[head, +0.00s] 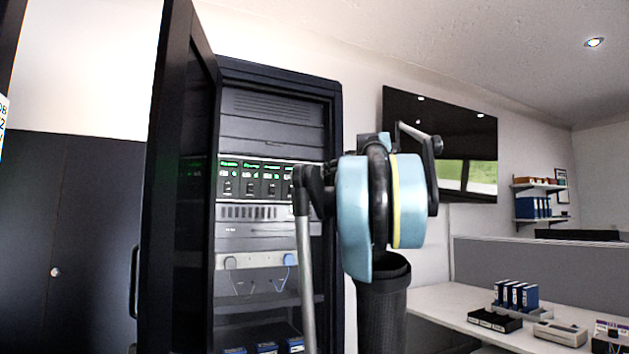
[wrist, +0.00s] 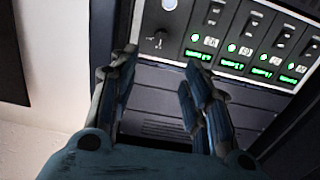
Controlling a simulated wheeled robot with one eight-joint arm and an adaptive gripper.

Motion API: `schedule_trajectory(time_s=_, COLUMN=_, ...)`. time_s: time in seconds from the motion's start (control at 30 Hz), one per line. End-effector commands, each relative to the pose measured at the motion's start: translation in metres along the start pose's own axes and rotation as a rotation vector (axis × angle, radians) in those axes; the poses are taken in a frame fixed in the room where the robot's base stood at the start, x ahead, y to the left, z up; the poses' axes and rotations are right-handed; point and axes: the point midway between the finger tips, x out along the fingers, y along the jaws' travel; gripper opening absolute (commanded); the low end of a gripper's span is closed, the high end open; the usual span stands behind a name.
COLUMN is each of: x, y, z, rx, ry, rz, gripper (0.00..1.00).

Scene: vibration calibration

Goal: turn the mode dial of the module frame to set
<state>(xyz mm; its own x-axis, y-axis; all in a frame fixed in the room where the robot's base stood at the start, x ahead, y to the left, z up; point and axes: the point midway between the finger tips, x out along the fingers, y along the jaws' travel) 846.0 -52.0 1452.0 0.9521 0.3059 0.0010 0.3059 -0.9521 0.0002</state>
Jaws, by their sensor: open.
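The module frame (head: 255,179) is a row of black modules with green displays inside the open rack cabinet. In the wrist view the frame (wrist: 255,38) runs across the upper right, with switches, green lamps and green displays. My arm hides the gripper in the head view.
The dark cabinet door (head: 182,190) stands open on the left. Inside the rack, a grey shelf unit (head: 262,262) holds two hanging devices below the frame. A wall screen (head: 468,130) and a white desk (head: 450,318) with folders and trays are on the right.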

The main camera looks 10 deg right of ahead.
Motion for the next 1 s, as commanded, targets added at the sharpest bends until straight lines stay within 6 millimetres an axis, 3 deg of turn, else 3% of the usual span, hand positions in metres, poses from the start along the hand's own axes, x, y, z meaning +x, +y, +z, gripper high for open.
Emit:
schedule_trajectory(time_s=0.7, x=0.117, y=-0.002, z=0.001, rx=0.000, ry=-0.002, rz=-0.005, gripper=0.44)
schedule_trajectory(time_s=1.0, x=0.153, y=-0.002, z=0.001, rx=0.000, ry=-0.002, rz=-0.003, gripper=0.44)
